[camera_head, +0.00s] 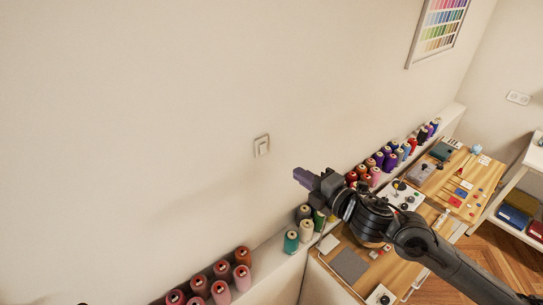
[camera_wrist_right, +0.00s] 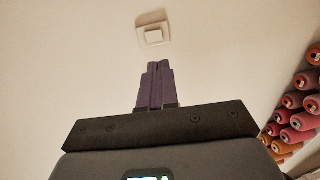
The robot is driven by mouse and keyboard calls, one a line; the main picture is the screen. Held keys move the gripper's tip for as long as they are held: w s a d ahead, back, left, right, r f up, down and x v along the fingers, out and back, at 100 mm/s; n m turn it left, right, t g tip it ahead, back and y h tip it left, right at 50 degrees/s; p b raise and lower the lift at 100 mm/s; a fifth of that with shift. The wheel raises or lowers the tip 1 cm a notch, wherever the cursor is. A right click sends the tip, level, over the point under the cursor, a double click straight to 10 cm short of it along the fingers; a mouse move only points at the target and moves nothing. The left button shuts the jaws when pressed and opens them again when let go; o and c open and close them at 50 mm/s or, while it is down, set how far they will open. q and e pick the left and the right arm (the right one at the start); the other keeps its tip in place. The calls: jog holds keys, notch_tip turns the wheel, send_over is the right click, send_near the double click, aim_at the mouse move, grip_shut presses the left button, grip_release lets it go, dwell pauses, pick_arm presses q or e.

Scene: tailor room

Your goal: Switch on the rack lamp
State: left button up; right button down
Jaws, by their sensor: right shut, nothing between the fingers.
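A white wall switch (camera_head: 261,146) is on the cream wall near the middle of the head view. It also shows at the top of the right wrist view (camera_wrist_right: 153,34), straight beyond my fingertips. My right gripper (camera_head: 300,176) is shut and empty, with purple fingers pointing towards the wall. It is below and to the right of the switch in the head view. In the right wrist view the closed fingers (camera_wrist_right: 155,82) lie just below the switch plate, and a gap to the wall seems to remain. No lamp can be made out. My left gripper is not in view.
A ledge with thread spools (camera_head: 291,242) runs along the wall below. A wooden table (camera_head: 412,270) with sewing items stands at right. A shelf (camera_head: 527,170) is at the far right. The wall around the switch is clear.

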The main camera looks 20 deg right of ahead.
jog(key=p, duration=0.3)
send_near(265, 153)
jog(key=x, duration=0.5)
jog(key=shift+w+a+r, duration=0.15)
jog(key=shift+w+r, duration=0.05)
jog(key=shift+r, duration=0.05)
jog(key=shift+w+a+f, duration=0.2)
jog(key=shift+w, duration=0.5)
